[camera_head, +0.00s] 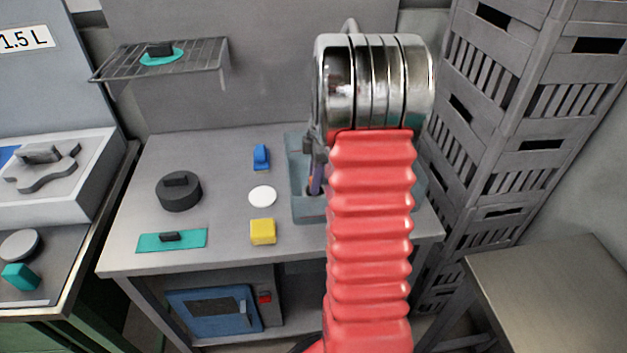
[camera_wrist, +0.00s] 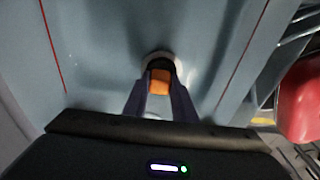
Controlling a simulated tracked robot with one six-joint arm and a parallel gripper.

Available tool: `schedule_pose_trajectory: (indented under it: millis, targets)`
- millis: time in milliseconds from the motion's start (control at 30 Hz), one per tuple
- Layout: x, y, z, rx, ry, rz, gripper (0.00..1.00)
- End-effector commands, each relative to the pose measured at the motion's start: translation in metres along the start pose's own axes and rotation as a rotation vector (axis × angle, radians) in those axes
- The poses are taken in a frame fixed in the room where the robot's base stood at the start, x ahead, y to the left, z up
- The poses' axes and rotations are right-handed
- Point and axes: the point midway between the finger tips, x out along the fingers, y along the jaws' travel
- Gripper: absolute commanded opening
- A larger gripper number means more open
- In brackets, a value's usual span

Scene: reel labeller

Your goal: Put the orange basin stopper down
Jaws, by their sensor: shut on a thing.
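The orange basin stopper (camera_wrist: 160,80) shows in the wrist view between the two dark fingertips of my gripper (camera_wrist: 159,88), which is shut on it. A dark round opening with a pale rim (camera_wrist: 158,55) lies right behind the stopper, in the blue-grey basin (camera_wrist: 100,50). I cannot tell whether the stopper touches the opening. In the head view, the basin (camera_head: 299,180) sits at the right of the grey worktop. My gripper (camera_head: 316,180) reaches down into it, partly behind my red arm, and the stopper is hidden there.
On the worktop (camera_head: 220,190) left of the basin are a blue piece (camera_head: 261,157), a white disc (camera_head: 262,196), a yellow block (camera_head: 263,231), a dark round lidded item (camera_head: 178,191) and a teal plate (camera_head: 172,240). A wire shelf (camera_head: 205,60) hangs above. Grey crates (camera_head: 520,130) stand right.

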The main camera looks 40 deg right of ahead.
Motion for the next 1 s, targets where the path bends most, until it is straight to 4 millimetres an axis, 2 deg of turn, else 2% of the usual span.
schedule_pose_trajectory:
  millis: [367, 400, 600, 667, 1000]
  targets:
    - [0.0027, 0.0001, 0.0, 0.0, 0.0, 0.001, 0.0]
    - [0.0032, 0.0001, 0.0, 0.0, 0.0, 0.0, 0.25]
    - [0.0029, 0.0001, -0.0001, 0.0, 0.0, 0.001, 0.39]
    - [0.0029, 0.0001, -0.0002, -0.001, 0.0, 0.001, 0.43]
    - [-0.0005, 0.0004, -0.0006, -0.001, 0.0, 0.002, 0.43]
